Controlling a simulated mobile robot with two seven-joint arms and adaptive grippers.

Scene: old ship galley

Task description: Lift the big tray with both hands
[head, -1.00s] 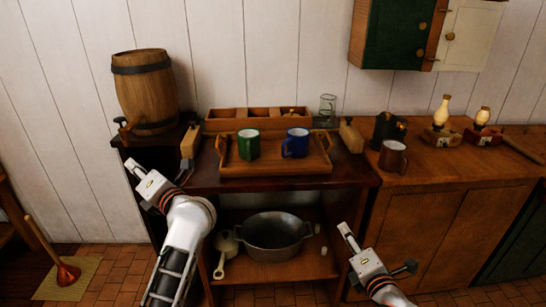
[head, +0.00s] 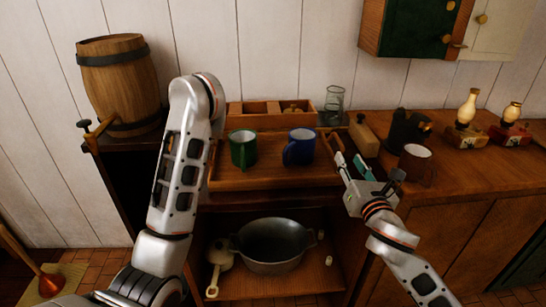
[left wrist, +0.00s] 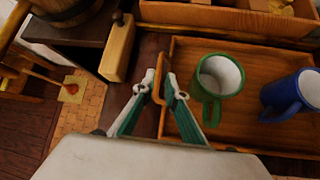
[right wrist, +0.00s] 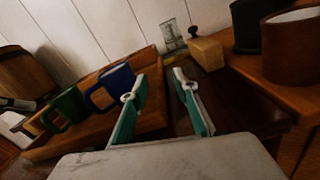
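The big wooden tray (head: 275,180) sits flat on the dark counter, with a green mug (head: 243,148) and a blue mug (head: 300,146) standing in it. My left arm hides the tray's left end in the head view. In the left wrist view my left gripper (left wrist: 161,85) has its fingers on both sides of the tray's left handle (left wrist: 157,97), close against it. My right gripper (head: 350,165) is open at the tray's right end; the right wrist view shows a clear gap between its fingertips (right wrist: 162,82). The right handle is mostly hidden there.
A compartment box (head: 270,112) stands behind the tray, with a glass jar (head: 334,104) at its right. A wooden block (head: 364,135), a dark pot (head: 405,130) and a brown mug (head: 415,165) stand close to my right gripper. A barrel (head: 118,82) is at left.

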